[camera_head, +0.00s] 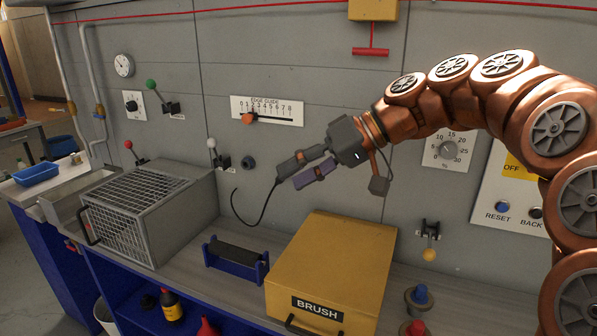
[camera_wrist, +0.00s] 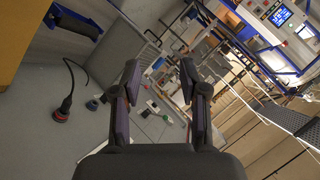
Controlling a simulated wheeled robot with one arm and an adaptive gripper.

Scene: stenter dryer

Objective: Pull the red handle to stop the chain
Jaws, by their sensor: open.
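The red T-shaped handle (camera_head: 371,52) hangs on a short red stem below a yellow box at the top of the grey wall panel. A red cord (camera_head: 230,9) runs along the wall to both sides of that box. My gripper (camera_head: 287,174) is open and empty. It is in front of the panel, below and left of the red handle and clearly apart from it, with its fingers pointing left. The wrist view shows the two open fingers (camera_wrist: 158,82) with nothing held between them. The red handle does not show in the wrist view.
A slider marked EDGE GUIDE (camera_head: 267,110) and several levers are on the panel. A yellow BRUSH box (camera_head: 335,265) and a wire-fronted grey box (camera_head: 150,210) stand on the bench. A dial (camera_head: 447,149) is behind my arm.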

